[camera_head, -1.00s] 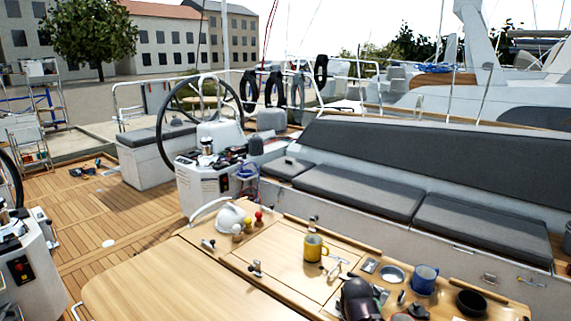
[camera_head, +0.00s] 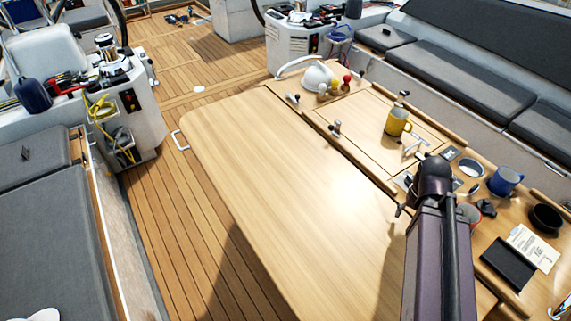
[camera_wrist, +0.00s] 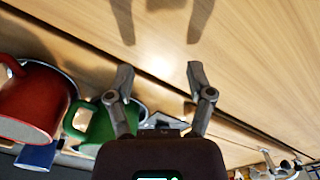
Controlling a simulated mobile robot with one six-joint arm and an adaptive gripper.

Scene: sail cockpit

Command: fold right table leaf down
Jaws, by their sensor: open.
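The wooden table leaf (camera_head: 290,190) lies flat, level with the table's middle section (camera_head: 375,115), on its left side in the head view. A dark seam runs between them. In the wrist view, the pale wood of the leaf (camera_wrist: 250,50) fills the upper part. My gripper (camera_wrist: 160,72) is open and empty, its two fingers spread over the wood near the seam. In the head view my arm largely hides the gripper and part of the leaf's right end. I cannot tell whether the fingertips touch the wood.
Red (camera_wrist: 35,98) and green (camera_wrist: 92,122) mugs stand close to my gripper. Open deck (camera_head: 185,230) lies left of the leaf, before a grey bench (camera_head: 40,240).

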